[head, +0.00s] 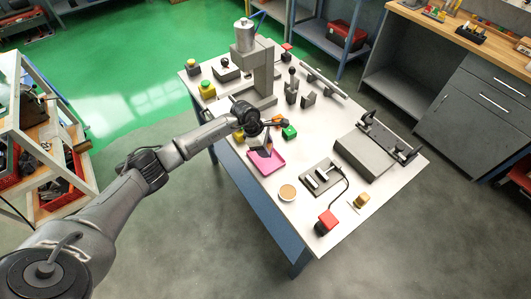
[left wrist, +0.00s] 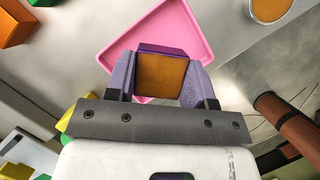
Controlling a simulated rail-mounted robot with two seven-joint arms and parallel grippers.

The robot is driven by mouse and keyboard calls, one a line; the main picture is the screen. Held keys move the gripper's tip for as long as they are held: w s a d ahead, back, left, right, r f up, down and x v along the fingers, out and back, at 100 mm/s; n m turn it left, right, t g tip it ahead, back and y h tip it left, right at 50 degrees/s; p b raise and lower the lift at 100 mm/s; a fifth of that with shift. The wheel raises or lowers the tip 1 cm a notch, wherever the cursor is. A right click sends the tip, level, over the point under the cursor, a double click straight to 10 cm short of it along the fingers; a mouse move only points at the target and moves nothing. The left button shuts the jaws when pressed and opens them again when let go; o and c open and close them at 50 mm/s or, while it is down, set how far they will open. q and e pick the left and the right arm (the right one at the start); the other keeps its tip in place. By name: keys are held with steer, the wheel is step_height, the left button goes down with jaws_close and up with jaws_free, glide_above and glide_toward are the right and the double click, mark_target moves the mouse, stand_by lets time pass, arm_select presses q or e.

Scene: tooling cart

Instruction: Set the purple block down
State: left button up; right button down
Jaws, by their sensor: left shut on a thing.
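My left gripper (head: 262,149) is above the pink tray (head: 275,164) on the white table. In the left wrist view the left gripper (left wrist: 160,78) is shut on a block, the purple block (left wrist: 160,48), with a purple edge and an orange-brown face towards the camera. The block overlaps the pink tray (left wrist: 183,24) in that view; I cannot tell whether they touch. In the head view the block is mostly hidden by the gripper. My right gripper is not in view.
A green block (head: 289,132) and an orange block (head: 278,120) lie just behind the tray. A round tan-topped dish (head: 287,192) stands in front of it. A grey press (head: 262,75) stands behind, and a switch plate (head: 322,177) lies to the right.

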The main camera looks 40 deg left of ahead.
arm_select(q)
steer(key=shift+f, duration=2.05)
steer(key=shift+f, duration=0.2)
steer(key=o, duration=1)
steer(key=shift+r, duration=0.1)
